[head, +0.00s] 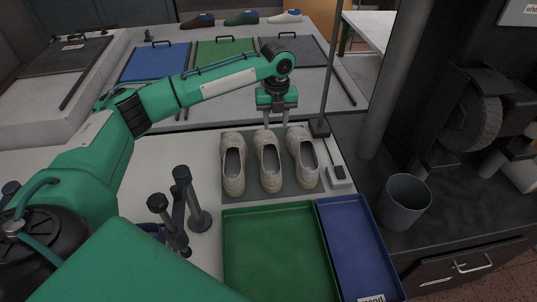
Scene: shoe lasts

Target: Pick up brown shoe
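A dark brown shoe (198,20) stands at the far back left, in a row with a green shoe (242,18) and a whitish shoe (285,16). Nearer, three beige shoes stand side by side on a grey mat: left (233,178), middle (269,177) and right (303,172). My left gripper (277,122) points down at the far ends of the middle and right beige shoes. Its two fingers are apart, with nothing seen between them. I cannot tell whether they touch a shoe. The brown shoe is well beyond it. My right gripper is out of view.
A green tray (275,250) and a blue tray (355,250) lie empty in front of the mat. A grey bin (404,200) stands right. Dark posts (190,200) rise left of the green tray. Blue, green and grey panels (228,52) lie behind my arm. A thin pole (329,75) stands right of my gripper.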

